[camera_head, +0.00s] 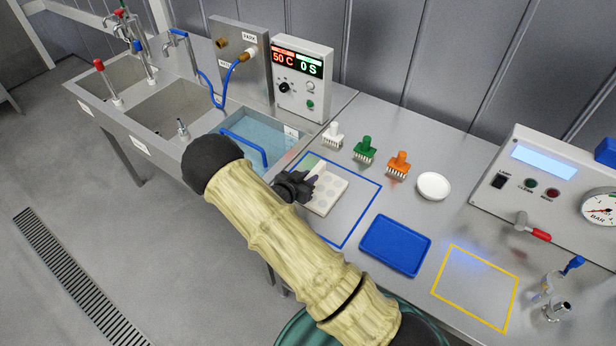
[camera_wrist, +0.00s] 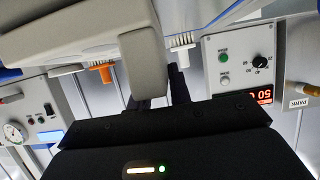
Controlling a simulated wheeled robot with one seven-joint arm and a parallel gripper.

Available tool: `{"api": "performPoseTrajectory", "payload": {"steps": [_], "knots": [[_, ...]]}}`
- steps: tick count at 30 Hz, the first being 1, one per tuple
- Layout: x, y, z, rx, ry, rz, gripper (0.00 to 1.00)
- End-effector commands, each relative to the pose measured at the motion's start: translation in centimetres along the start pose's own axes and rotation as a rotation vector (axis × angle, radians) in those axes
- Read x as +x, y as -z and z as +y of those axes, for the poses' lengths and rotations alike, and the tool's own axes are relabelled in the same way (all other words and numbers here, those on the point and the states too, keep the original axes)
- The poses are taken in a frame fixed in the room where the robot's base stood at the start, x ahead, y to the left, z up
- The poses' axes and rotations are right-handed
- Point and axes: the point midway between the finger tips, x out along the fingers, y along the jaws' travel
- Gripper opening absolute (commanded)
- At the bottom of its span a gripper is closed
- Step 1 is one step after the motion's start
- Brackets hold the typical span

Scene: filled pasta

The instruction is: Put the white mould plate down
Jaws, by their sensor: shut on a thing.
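The white mould plate (camera_head: 328,192), pale with round hollows, is over the blue-outlined area (camera_head: 371,205) of the steel counter in the head view. My gripper (camera_head: 298,186) is at the plate's left edge, shut on it. In the wrist view the plate's pale body (camera_wrist: 75,40) fills the upper left, with a grey block-like part (camera_wrist: 145,65) at my dark fingers (camera_wrist: 172,88). I cannot tell whether the plate touches the counter. My arm hides part of the blue outline, and a pale green patch (camera_head: 308,161) shows behind the plate.
White (camera_head: 333,133), green (camera_head: 364,150) and orange (camera_head: 398,164) brushes stand behind the outline. To the right are a white round dish (camera_head: 433,186), a blue tray (camera_head: 396,245) and an empty yellow outline (camera_head: 475,288). A water-filled basin (camera_head: 256,137) lies to the left.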

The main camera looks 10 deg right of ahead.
Motion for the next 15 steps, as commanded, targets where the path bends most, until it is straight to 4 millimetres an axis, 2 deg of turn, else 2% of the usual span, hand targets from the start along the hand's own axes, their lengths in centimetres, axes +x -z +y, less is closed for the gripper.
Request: {"api": "performPoseTrajectory", "payload": {"steps": [7, 8, 11, 15], "knots": [[0.54, -0.12, 0.39, 0.004, -0.009, 0.001, 0.0], [0.54, -0.18, 0.42, 0.004, -0.009, -0.001, 0.22], [0.46, -0.11, 0.38, 0.003, -0.008, -0.001, 0.41], [0.28, -0.18, 0.19, 0.002, -0.004, -0.001, 0.42]]}}
